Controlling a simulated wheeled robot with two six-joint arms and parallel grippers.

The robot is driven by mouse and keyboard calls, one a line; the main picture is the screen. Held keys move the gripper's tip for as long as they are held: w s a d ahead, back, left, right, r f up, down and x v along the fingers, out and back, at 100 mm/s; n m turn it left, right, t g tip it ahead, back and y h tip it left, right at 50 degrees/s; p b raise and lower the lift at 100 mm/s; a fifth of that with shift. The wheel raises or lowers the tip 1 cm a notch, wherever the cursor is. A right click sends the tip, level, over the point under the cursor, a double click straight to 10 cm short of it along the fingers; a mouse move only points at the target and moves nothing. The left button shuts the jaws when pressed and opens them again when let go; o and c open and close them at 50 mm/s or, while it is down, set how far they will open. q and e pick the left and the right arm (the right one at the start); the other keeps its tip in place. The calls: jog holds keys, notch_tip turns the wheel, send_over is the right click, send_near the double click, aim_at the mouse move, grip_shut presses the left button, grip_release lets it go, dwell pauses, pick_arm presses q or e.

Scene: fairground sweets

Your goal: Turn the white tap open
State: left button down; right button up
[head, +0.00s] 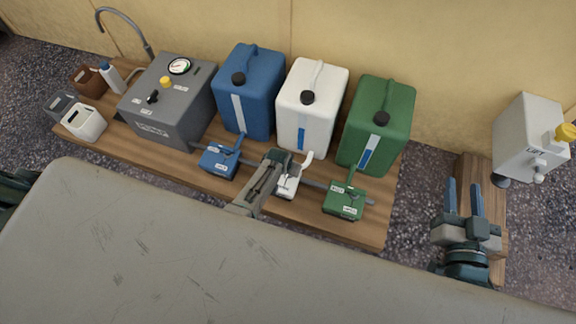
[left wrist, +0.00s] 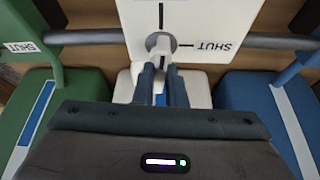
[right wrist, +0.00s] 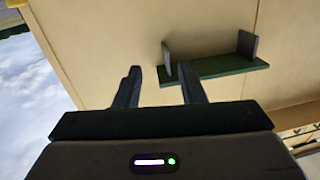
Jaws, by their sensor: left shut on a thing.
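The white tap (head: 287,187) sits on a grey pipe in front of the white canister (head: 318,85). In the left wrist view its white block (left wrist: 190,18) carries a SHUT label and black marks. My left gripper (head: 284,160) is over the tap. In the left wrist view its fingers (left wrist: 162,75) are shut on the white tap handle (left wrist: 159,46). The head view partly hides the tap behind this gripper. My right gripper (head: 463,190) is open and empty at the right, away from the tap.
The blue tap (head: 219,162) and green tap (head: 345,200) flank the white one on the same pipe (head: 313,184). Blue (head: 250,90) and green (head: 378,125) canisters stand behind. A grey gauge box (head: 168,110) is left.

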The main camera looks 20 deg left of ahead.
pick_arm(q)
jog(key=shift+n+y, duration=0.3)
jog(key=shift+n, duration=0.3)
pick_arm(e)
jog(key=shift+s+a+f+g, duration=0.1)
jog(key=shift+s+f+g, duration=0.25)
jog(key=shift+f, duration=0.3)
jog(key=shift+s+f+g, duration=0.2)
jog(key=shift+f+g, duration=0.25)
jog(key=shift+f, duration=0.15)
jog(key=shift+s+a+f+g, duration=0.1)
jog(key=shift+s+f+g, duration=0.25)
jog(key=shift+f, duration=0.3)
pick_arm(q)
jog(key=c, duration=1.5)
grip_release()
pick_arm(e)
jog(key=shift+w, duration=0.1)
pick_arm(q)
jog(key=shift+r+p, duration=0.1)
jog(key=shift+p, duration=0.2)
